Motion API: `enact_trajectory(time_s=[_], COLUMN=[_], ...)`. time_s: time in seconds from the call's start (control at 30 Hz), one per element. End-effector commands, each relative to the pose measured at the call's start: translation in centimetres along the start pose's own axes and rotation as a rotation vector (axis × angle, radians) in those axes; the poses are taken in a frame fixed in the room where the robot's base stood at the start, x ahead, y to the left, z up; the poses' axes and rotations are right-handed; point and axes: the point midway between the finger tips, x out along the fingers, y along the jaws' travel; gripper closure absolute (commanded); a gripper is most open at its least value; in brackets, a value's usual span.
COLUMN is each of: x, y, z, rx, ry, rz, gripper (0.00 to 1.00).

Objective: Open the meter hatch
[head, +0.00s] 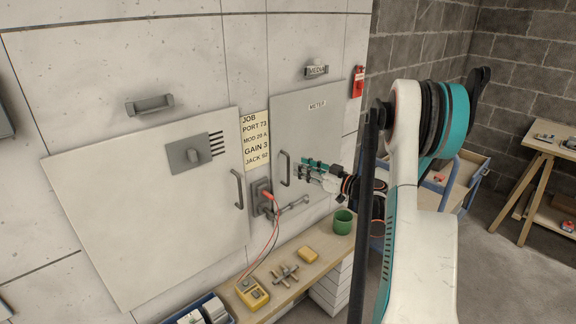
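The meter hatch (318,130) is a pale grey panel labelled METER on the wall, right of the job note. It looks shut. Its dark vertical bar handle (285,168) is near its left edge. My gripper (299,167) is in front of the hatch, just right of the handle, with its fingers pointing left toward it. Its two teal and grey fingers look apart, with nothing seen between them. The fingertips appear close to the handle; whether they touch it I cannot tell.
A larger panel (150,220) with its own handle (238,190) is at left. Below is a wooden bench (285,300) with a yellow meter (252,293), a valve-like metal part (285,274), a yellow block (308,255) and a green cup (343,221). Red leads (270,238) hang from a wall socket.

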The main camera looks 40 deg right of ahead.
Motion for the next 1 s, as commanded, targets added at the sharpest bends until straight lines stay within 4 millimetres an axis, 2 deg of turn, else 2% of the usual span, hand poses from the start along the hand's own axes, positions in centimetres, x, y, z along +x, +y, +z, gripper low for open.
enact_trajectory(time_s=[0.1, 0.33, 0.5, 0.8, 0.87, 0.93, 1.0], x=[2.4, 5.8, 6.8, 7.0, 7.0, 7.0, 7.0], y=[-0.1, -0.1, 0.0, 0.0, 0.0, 0.0, 0.0], z=[0.2, 0.1, 0.0, -0.1, -0.1, -0.1, -0.1], rx=[0.000, -0.001, -0.001, -0.001, -0.001, -0.001, -0.001], ry=[0.000, 0.001, 0.001, 0.001, 0.001, 0.001, 0.001], rz=[-0.002, -0.001, 0.001, 0.001, 0.001, 0.001, 0.001], gripper=[0.71, 0.71, 0.71, 0.71, 0.82, 0.98, 1.00])
